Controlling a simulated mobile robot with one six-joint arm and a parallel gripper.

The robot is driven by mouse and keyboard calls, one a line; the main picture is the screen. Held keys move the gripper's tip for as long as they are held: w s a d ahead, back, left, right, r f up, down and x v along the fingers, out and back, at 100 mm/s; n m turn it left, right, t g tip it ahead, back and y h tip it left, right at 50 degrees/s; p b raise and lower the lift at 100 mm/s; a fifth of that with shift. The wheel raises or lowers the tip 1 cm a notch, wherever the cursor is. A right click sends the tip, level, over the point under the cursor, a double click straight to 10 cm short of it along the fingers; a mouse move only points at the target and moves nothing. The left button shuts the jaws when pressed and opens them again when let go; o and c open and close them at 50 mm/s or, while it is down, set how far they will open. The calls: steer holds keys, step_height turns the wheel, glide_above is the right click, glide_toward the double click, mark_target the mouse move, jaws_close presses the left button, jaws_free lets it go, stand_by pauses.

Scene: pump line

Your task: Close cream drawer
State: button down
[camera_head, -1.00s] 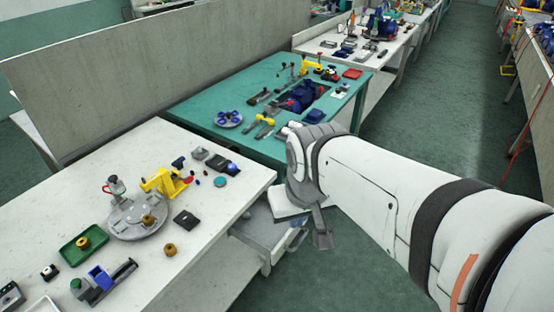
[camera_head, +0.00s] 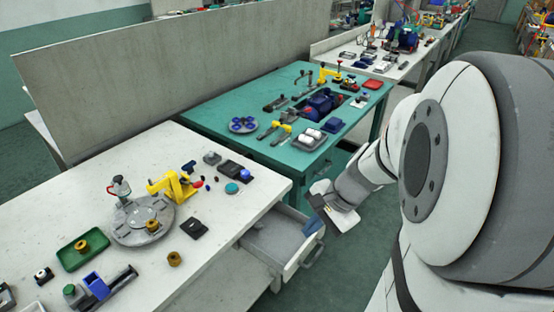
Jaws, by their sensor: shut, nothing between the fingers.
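The cream drawer (camera_head: 285,263) is pulled out from under the white-topped workbench at the near left, with its grey inside showing. A handle (camera_head: 314,255) is on its front. My gripper (camera_head: 322,212) is shut and empty, by the outer right end of the drawer, in front of or above its front panel. I cannot tell whether it touches the drawer. A small blue patch (camera_head: 313,226) shows between the gripper and the drawer front; I cannot tell what it is.
The white bench top (camera_head: 120,170) holds a round grey fixture (camera_head: 143,222), a yellow clamp (camera_head: 174,184) and a green tray (camera_head: 82,248). A teal table (camera_head: 215,100) with parts stands behind. Open green floor lies right of the drawer.

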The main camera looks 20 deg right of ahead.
steer(key=w+d+f+m+t+y+b, duration=0.2)
steer(key=w+d+f+m+b, duration=0.1)
steer(key=d+f+m, duration=0.4)
steer(key=m+t+b, duration=0.2)
steer(key=m+t, duration=0.1)
steer(key=m, duration=0.5)
glide_toward(317, 239)
steer(key=shift+h, duration=0.4)
steer(key=b+x, duration=0.1)
steer(key=x, duration=0.2)
steer(key=b+x, duration=0.1)
steer(key=x, duration=0.2)
steer(key=shift+s+a, duration=0.1)
steer(key=shift+a, duration=0.15)
